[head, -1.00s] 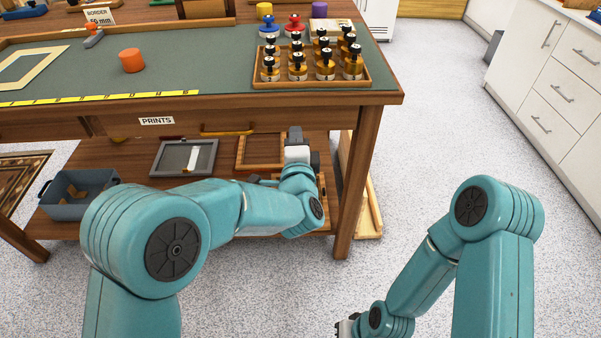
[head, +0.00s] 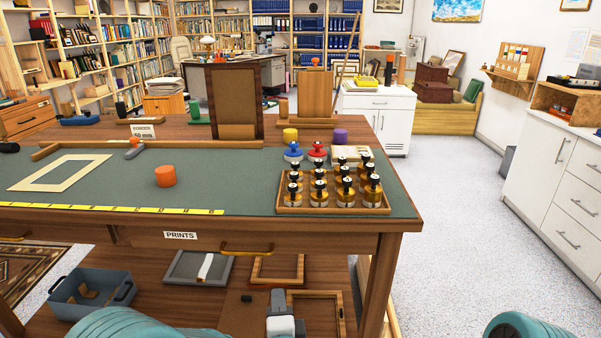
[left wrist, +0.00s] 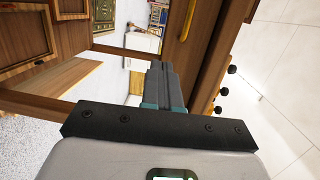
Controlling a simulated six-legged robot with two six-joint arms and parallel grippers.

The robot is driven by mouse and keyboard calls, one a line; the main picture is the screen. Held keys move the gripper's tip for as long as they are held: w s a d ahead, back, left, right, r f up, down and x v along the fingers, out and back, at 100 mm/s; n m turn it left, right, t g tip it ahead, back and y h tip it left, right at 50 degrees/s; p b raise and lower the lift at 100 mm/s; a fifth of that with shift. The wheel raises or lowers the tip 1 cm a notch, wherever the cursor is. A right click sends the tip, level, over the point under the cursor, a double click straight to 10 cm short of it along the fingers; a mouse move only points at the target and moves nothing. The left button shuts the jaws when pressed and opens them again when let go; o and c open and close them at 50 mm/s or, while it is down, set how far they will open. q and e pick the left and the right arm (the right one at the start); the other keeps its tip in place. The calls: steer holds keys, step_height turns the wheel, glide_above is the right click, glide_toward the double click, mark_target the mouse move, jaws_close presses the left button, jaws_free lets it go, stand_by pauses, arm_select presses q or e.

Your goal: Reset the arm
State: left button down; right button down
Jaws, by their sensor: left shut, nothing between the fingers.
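My left gripper (head: 277,298) shows at the bottom of the head view, in front of the table's lower shelf. It is shut and empty. In the left wrist view its closed fingers (left wrist: 158,85) stand together, with nothing between them; the picture is turned on its side there. The teal top of my left arm (head: 145,325) shows at the bottom edge of the head view. Of my right arm only a teal part (head: 515,325) shows at the bottom right; its gripper is out of view.
The wooden table (head: 400,226) stands above the shelf, with a drawer handle (head: 246,250) at its front. The shelf holds a grey frame (head: 185,264), wooden frames (head: 277,281) and a blue-grey bin (head: 62,302). Open speckled floor (head: 455,230) lies to the right.

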arm_select(q)
steer(key=s+a+f+n+g+y, duration=0.1)
steer(key=a+f+g, duration=0.2)
steer(key=a+f, duration=0.85)
steer(key=s+f+n+g+h, duration=0.4)
steer(key=s+f+n+g, duration=0.55)
steer(key=s+f, duration=0.75)
steer(key=s+d+n+g+h, duration=0.3)
steer(key=s+d+n+g, duration=0.1)
steer(key=s+n, duration=0.5)
step_height(320, 180, up, 21)
steer(key=p, duration=2.1)
steer(key=shift+s+a+p, duration=0.25)
steer(key=shift+p, duration=0.1)
steer(key=shift+a+f, duration=0.1)
